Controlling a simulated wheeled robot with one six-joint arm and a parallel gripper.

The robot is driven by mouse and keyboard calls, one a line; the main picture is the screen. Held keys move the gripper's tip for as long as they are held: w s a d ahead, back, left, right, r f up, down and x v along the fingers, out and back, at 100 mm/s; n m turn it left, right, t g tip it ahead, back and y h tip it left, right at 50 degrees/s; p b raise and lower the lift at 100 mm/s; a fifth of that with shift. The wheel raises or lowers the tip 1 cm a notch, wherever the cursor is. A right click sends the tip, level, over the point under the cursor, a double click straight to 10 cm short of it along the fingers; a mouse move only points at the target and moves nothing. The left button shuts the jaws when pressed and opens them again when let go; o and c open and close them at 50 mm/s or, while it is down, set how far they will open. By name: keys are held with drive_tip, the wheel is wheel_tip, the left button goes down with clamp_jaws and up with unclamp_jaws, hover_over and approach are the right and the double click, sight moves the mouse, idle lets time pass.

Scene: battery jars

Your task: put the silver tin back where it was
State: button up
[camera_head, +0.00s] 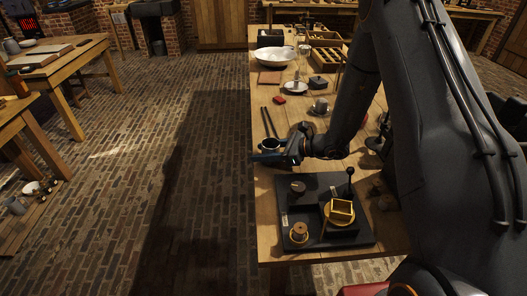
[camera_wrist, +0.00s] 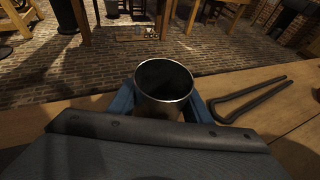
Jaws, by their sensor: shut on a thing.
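The silver tin (camera_wrist: 165,104) is an open-topped metal can with a bright rim and a dark inside. In the wrist view it stands between the two blue fingers of my gripper (camera_wrist: 162,100), which are shut on it from either side. In the head view the tin (camera_head: 270,144) shows as a dark opening with a pale rim at the table's left edge, with my gripper (camera_head: 268,157) at it. The tin looks roughly upright. Its base is hidden, so I cannot tell whether it touches the table.
Dark tongs (camera_head: 269,122) lie just behind the tin. A black board (camera_head: 287,212) with brass parts and a knobbed lever stands in front. A red item (camera_head: 280,100), a dark pot (camera_head: 320,106) and a white bowl (camera_head: 278,57) are farther back on the wooden table (camera_head: 265,190).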

drive_tip(key=shift+f, duration=0.1)
drive_tip(key=o, duration=1.1)
drive_tip(key=shift+d+r, duration=0.15)
drive_tip(key=shift+r, duration=0.05)
drive_tip(key=b+v, duration=0.2)
drive_tip(key=v, duration=0.9)
drive_tip(key=shift+s+d+r, duration=0.1)
drive_tip(key=shift+s+d, duration=0.1)
drive_tip(key=shift+d, duration=0.1)
drive_tip(key=shift+r, duration=0.1)
